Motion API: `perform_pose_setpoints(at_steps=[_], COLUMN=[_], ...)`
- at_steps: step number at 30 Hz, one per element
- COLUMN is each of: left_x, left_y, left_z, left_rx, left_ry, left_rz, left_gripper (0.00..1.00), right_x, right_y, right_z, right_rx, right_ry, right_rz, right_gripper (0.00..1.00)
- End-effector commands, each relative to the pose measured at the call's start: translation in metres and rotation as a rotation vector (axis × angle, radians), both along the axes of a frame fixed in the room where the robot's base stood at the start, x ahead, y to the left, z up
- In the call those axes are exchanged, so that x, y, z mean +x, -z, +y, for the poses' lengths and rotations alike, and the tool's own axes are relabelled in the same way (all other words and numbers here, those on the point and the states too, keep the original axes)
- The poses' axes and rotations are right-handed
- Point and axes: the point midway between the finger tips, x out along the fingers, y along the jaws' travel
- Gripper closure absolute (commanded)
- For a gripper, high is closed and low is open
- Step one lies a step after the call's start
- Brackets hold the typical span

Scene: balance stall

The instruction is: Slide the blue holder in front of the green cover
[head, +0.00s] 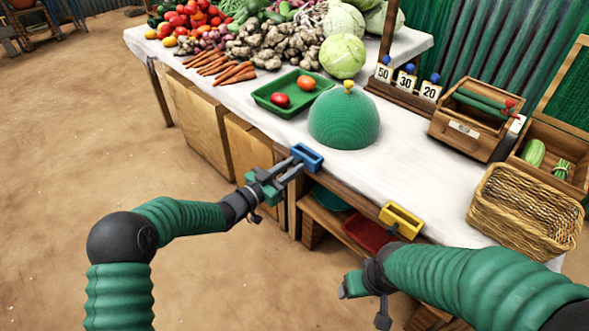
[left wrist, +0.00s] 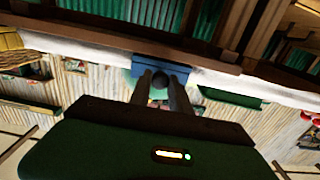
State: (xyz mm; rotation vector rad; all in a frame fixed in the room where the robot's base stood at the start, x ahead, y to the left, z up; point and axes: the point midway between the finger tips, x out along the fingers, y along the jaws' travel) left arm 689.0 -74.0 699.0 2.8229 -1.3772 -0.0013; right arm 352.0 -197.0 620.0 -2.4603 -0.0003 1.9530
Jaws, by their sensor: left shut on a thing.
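The blue holder (head: 307,157) sits at the front edge of the white table, to the left of and nearer than the green cover. The green cover (head: 344,120) is a ribbed dome with a yellow knob on the white tabletop. My left gripper (head: 296,162) is shut on the blue holder at the table edge. In the left wrist view the blue holder (left wrist: 160,68) shows at the tips of my fingers. My right gripper (head: 348,287) is low in front of the table, away from the holder; its fingers are too unclear to tell open from shut.
A yellow holder (head: 401,220) is on the same front edge, farther right. A green tray (head: 268,98) with two tomatoes stands left of the cover. A wicker basket (head: 525,212) stands at the right. The edge between the blue and yellow holders looks clear.

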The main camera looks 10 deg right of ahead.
Motion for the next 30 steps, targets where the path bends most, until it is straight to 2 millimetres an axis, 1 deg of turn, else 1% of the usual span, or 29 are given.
perform_pose_setpoints(at_steps=[1,5,14,17,20,23,24,30], left_x=[0.0,0.0,-0.001,-0.005,-0.016,-0.034,-0.041,-0.077], left_y=[0.0,0.0,0.0,-0.001,-0.003,-0.004,-0.004,-0.002], left_z=[0.0,0.0,0.0,0.007,0.022,0.044,0.054,0.1], left_rx=[0.001,0.001,0.001,0.002,0.003,0.003,0.003,0.001], left_ry=[0.0,0.0,0.0,0.0,-0.003,-0.002,-0.004,-0.003], left_rz=[0.0,0.001,0.001,0.002,0.003,0.005,0.005,0.005], left_gripper=[0.74,0.57,0.56,0.56,0.56,0.56,0.56,0.56], right_x=[0.0,0.0,0.0,0.0,0.0,0.0,0.0,0.0], right_y=[0.0,0.0,-0.001,-0.004,-0.012,-0.022,-0.026,-0.04], right_z=[0.0,0.0,0.0,0.0,0.0,0.0,0.0,0.0], right_rx=[0.0,0.0,0.0,0.0,0.0,0.0,0.0,0.0], right_ry=[0.0,0.0,0.0,0.0,0.0,0.0,0.0,0.0], right_rz=[0.0,0.0,0.0,0.0,0.0,0.0,0.0,0.0], right_gripper=[0.25,0.25,0.25,0.25,0.25,0.25,0.25,0.25])
